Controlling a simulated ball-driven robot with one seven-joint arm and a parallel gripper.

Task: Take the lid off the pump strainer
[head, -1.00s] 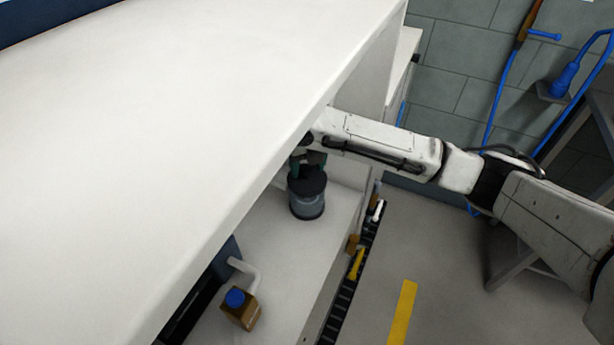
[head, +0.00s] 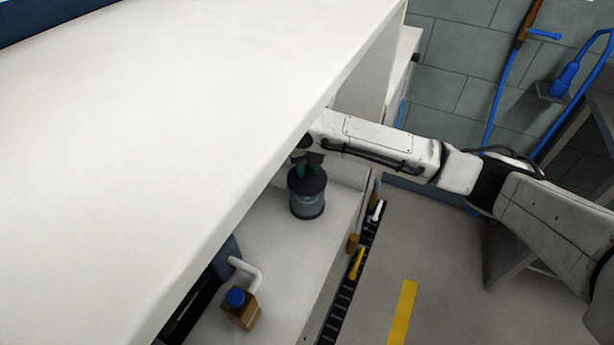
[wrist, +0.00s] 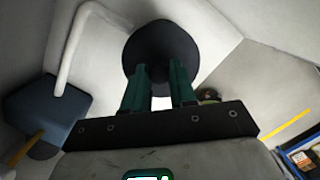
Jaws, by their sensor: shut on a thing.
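The pump strainer (head: 307,205) stands upright on the white shelf under the counter, a short clear cylinder with a dark band. Its dark round lid (head: 308,183) sits on top of it. In the wrist view the lid (wrist: 160,50) is a dark disc seen from above. My gripper (head: 308,171) reaches down from above with green fingers at the lid. In the wrist view my gripper (wrist: 160,72) is shut with its fingertips at the lid's middle, a small gap showing between the fingers. The part gripped is hidden by the fingers.
The white counter (head: 180,110) overhangs the shelf (head: 270,250) and hides part of my wrist. A yellow-handled tool (head: 357,263) lies along the shelf's right edge.

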